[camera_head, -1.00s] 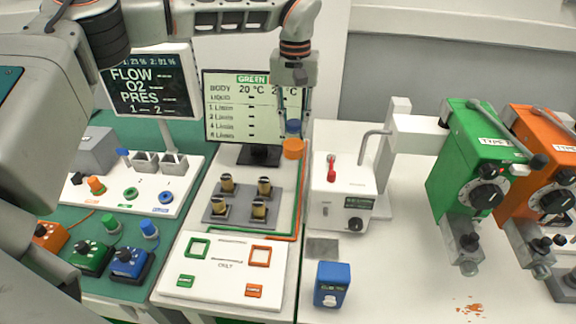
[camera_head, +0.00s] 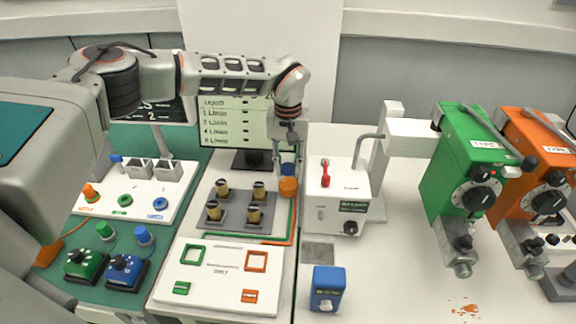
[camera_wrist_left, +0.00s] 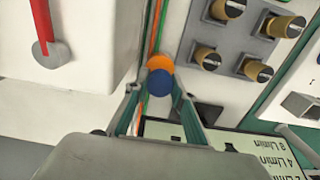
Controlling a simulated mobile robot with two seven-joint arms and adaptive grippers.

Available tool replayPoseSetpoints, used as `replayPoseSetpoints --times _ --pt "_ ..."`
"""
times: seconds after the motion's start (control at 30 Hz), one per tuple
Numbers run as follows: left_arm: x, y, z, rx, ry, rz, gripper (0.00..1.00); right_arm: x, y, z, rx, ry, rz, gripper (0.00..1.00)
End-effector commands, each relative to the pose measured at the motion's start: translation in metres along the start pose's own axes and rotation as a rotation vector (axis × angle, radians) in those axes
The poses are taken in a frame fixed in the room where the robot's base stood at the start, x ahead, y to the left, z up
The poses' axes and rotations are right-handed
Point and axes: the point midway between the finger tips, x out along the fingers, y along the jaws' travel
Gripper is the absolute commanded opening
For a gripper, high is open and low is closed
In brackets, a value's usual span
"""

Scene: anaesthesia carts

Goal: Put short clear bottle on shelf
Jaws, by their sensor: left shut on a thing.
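My left gripper (camera_head: 288,163) hangs fingers-down in front of the monitor, right of the gold-knobbed plate. It is shut on a small blue-and-orange piece (camera_head: 288,186), blue above and orange below, hanging beside the white box. In the left wrist view the piece (camera_wrist_left: 160,82) shows end-on between the two fingertips (camera_wrist_left: 156,95). I cannot tell whether it is the short clear bottle; no clear body can be made out. No other clear bottle and no evident shelf show. My right gripper is out of view.
The white box (camera_head: 337,205) with a red lever stands close right of the gripper. The monitor (camera_head: 232,122) is behind. The gold-knobbed plate (camera_head: 238,212) is left. Green (camera_head: 470,165) and orange (camera_head: 540,170) vaporizers stand right.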

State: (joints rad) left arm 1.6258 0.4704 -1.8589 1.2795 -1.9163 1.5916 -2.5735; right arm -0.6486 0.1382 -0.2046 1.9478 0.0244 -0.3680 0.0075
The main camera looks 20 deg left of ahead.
Motion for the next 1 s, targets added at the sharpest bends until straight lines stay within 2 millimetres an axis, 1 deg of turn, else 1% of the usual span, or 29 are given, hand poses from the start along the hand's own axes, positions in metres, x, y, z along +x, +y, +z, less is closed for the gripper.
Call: replayPoseSetpoints --times 0.23,0.27,0.3,0.57,0.67,0.77,0.83,1.0 --pt "0.002 0.000 0.000 0.000 0.000 0.000 0.00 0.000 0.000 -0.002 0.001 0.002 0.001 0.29" --pt "0.002 0.000 0.000 0.000 0.000 0.000 0.29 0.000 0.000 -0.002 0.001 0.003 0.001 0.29" --pt "0.002 0.000 0.000 0.000 0.000 0.000 0.31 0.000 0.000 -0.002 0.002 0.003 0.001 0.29" --pt "0.002 0.000 0.000 0.000 0.000 0.000 0.31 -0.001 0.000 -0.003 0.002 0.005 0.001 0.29" --pt "-0.001 0.000 0.000 0.000 0.001 0.001 0.31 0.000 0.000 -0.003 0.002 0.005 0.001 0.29" --pt "-0.012 0.000 -0.001 0.001 0.004 0.001 0.31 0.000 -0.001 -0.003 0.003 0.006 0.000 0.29" --pt "-0.023 0.000 -0.001 0.000 0.003 0.001 0.31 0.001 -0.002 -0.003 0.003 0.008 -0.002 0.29" --pt "-0.058 0.000 -0.002 0.000 0.005 0.001 0.31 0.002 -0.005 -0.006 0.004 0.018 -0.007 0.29"
